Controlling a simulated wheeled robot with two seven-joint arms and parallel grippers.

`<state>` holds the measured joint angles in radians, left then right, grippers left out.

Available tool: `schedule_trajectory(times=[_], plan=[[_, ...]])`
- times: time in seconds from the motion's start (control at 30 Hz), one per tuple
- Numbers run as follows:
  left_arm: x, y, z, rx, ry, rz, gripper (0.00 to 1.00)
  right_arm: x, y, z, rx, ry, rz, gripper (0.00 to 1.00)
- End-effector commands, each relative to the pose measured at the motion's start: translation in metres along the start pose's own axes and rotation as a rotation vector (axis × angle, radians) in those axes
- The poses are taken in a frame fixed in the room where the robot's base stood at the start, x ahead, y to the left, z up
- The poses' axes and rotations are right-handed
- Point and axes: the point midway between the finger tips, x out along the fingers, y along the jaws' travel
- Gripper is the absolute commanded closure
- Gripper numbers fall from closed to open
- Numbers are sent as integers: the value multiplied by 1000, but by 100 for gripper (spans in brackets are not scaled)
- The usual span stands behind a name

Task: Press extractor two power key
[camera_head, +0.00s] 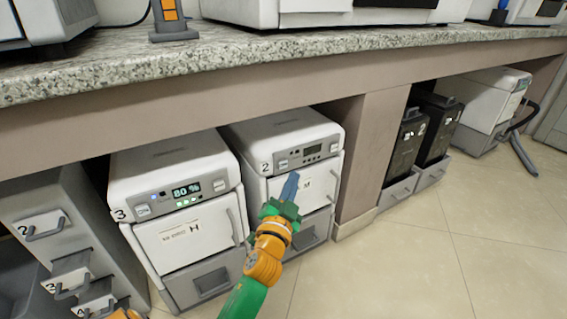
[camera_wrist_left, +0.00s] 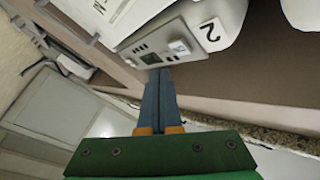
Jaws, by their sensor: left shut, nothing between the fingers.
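Extractor two is a white unit (camera_head: 285,130) under the counter with a "2" label (camera_head: 265,167). Its front panel (camera_head: 311,154) has a dark, unlit display, a pale key (camera_head: 283,164) at the left by the label, and another key at the right. In the left wrist view the panel (camera_wrist_left: 150,56) appears turned over, with a pale key (camera_wrist_left: 180,47) beside the "2" label (camera_wrist_left: 209,31). My left gripper (camera_head: 291,177) is shut and empty, its blue fingers pointing at the panel near the left key. I cannot tell whether the tips touch it.
Extractor three (camera_head: 170,165), its display lit at "80 %", stands just left. A brown post (camera_head: 372,150) stands to the right, then black bins (camera_head: 436,130) and another white machine (camera_head: 490,100). The granite counter (camera_head: 300,44) overhangs above. The tiled floor (camera_head: 450,250) in front is clear.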

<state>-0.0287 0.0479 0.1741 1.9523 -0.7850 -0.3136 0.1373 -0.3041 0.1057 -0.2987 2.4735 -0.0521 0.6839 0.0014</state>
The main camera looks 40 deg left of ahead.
Motion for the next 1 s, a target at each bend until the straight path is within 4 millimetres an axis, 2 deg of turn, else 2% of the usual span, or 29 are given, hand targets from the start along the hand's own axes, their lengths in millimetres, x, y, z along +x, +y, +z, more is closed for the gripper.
schedule_trajectory(times=[0.27, 1.0], plan=[[13, -10, 10, 0, 0, -1, 100, 0, 0, 1, -1, -14, -1, 0], [14, -10, 10, -1, 0, -1, 100, 0, -1, 1, -1, -14, -3, 0]])
